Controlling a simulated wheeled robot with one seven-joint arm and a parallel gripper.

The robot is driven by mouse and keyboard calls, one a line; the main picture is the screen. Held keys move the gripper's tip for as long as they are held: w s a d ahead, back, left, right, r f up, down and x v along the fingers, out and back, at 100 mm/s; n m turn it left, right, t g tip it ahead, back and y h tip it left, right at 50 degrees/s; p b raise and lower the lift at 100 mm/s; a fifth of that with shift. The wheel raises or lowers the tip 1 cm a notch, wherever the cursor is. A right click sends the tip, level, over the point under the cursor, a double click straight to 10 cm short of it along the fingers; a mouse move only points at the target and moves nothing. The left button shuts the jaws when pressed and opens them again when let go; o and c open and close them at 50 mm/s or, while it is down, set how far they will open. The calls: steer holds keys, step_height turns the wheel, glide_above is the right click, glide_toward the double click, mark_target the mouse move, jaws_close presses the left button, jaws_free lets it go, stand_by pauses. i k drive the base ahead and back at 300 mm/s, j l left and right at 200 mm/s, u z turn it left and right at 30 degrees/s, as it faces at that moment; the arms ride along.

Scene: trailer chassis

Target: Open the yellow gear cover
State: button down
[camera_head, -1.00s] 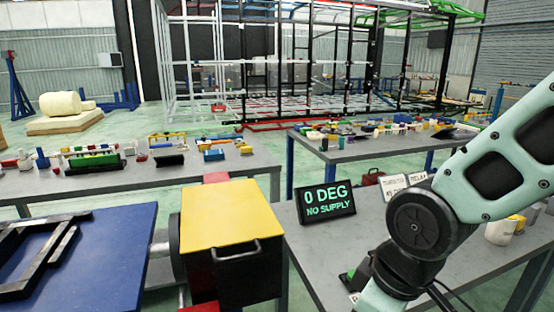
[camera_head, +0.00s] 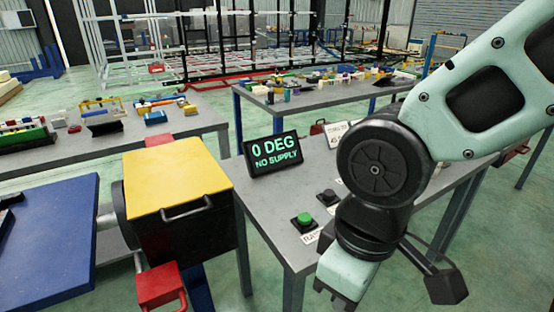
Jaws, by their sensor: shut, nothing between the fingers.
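The yellow gear cover (camera_head: 174,177) lies flat and shut on top of a dark box (camera_head: 188,236) at left of centre. A dark bar handle (camera_head: 187,209) is at the near edge of the cover. My arm comes in from the upper right, over the right-hand bench, and bends down to the lower middle of the picture, to the right of the cover and apart from it.
A display (camera_head: 274,153) reading "0 DEG NO SUPPLY" stands on the grey bench (camera_head: 283,205), with a green button (camera_head: 304,219) in front. A red block (camera_head: 161,286) sits below the box. A blue panel (camera_head: 50,235) is at left.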

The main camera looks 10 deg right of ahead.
mark_target(158, 178)
steer(key=k+j+z, duration=0.15)
steer(key=j, duration=0.3)
steer(key=j+z, duration=0.2)
steer(key=j, duration=0.3)
steer(key=k+j+z, duration=0.15)
steer(key=j, duration=0.25)
